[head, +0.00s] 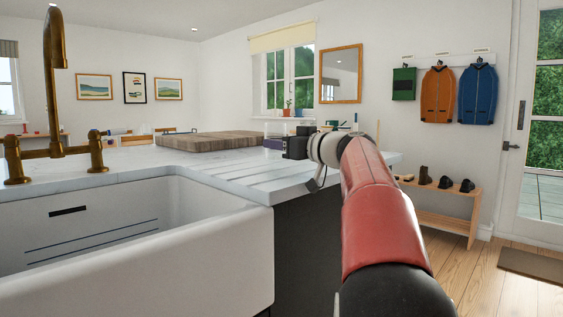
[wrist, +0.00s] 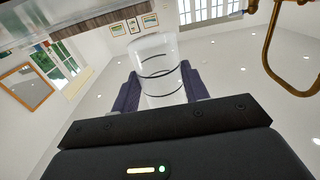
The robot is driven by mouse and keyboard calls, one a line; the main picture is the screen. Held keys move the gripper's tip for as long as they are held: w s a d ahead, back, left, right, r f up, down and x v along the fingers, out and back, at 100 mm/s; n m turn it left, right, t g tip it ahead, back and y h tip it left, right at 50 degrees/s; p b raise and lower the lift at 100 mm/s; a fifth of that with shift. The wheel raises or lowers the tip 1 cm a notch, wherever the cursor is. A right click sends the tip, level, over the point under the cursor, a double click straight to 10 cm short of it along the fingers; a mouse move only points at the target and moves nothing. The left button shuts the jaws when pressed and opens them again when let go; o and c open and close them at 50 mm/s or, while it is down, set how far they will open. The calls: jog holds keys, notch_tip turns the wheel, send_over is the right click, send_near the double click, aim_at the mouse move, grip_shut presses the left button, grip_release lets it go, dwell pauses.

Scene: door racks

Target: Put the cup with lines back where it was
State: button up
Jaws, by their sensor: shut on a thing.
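The cup with lines (wrist: 158,52) is a clear, see-through cup with dark curved lines around it. It shows in the wrist view between the two dark purple fingers of my gripper (wrist: 160,82), which is shut on it. In the head view my gripper (head: 280,145) is out over the far right part of the white counter, pointing left.
A white sink (head: 150,270) is at the front left with a brass tap (head: 55,90) beside it. A wooden board (head: 205,142) lies on the white counter (head: 215,182). A low shoe rack (head: 440,220) stands right of the counter.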

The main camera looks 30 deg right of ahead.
aim_at(281, 159)
jog(key=shift+f, duration=1.55)
jog(key=shift+b, duration=0.3)
jog(key=shift+f+b, duration=0.25)
jog(key=shift+b, duration=0.05)
jog(key=o, duration=1.1)
jog(key=shift+r, duration=0.1)
jog(key=shift+o, duration=0.2)
jog(key=shift+r+p, duration=0.15)
jog(key=shift+p, duration=0.15)
jog(key=shift+s+d, duration=0.1)
jog(key=shift+s, duration=0.1)
jog(key=b+v, duration=0.2)
jog(key=v, duration=0.9)
jog(key=shift+s, duration=0.3)
